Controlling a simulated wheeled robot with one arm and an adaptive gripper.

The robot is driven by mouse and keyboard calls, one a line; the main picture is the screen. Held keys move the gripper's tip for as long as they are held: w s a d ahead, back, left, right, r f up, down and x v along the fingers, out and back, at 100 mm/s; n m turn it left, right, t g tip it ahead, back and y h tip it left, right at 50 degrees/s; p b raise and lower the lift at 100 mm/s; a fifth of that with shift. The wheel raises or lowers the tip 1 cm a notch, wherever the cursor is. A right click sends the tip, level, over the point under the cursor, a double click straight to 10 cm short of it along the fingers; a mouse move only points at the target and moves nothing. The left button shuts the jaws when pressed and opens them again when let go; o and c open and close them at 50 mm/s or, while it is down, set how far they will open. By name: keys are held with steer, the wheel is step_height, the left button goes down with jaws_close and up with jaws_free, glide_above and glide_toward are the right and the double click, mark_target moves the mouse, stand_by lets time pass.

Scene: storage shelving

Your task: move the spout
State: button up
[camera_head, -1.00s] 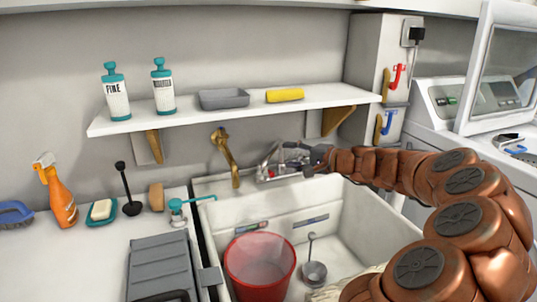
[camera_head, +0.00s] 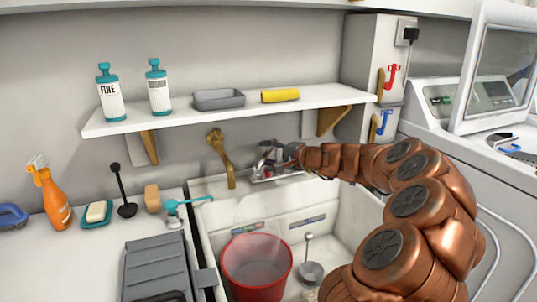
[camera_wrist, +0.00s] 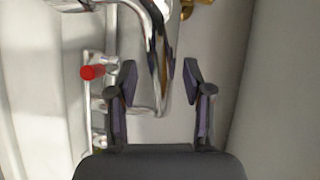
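The chrome spout (camera_wrist: 160,40) runs down between my gripper's two fingers in the wrist view. My gripper (camera_wrist: 159,76) is open, with a gap visible on the right side of the spout; whether the left finger touches it I cannot tell. In the head view the chrome tap (camera_head: 262,171) is at the back wall above the sink, and my gripper (camera_head: 275,156) is at it, partly hiding it. A red-marked tap handle (camera_wrist: 92,72) is just left of the left finger.
The white sink (camera_head: 350,215) holds a red bucket (camera_head: 257,281) and a ladle (camera_head: 310,270). A brass-coloured piece (camera_head: 221,158) is on the wall left of the tap. A shelf (camera_head: 330,97) with bottles runs above.

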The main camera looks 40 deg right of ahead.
jaws_close()
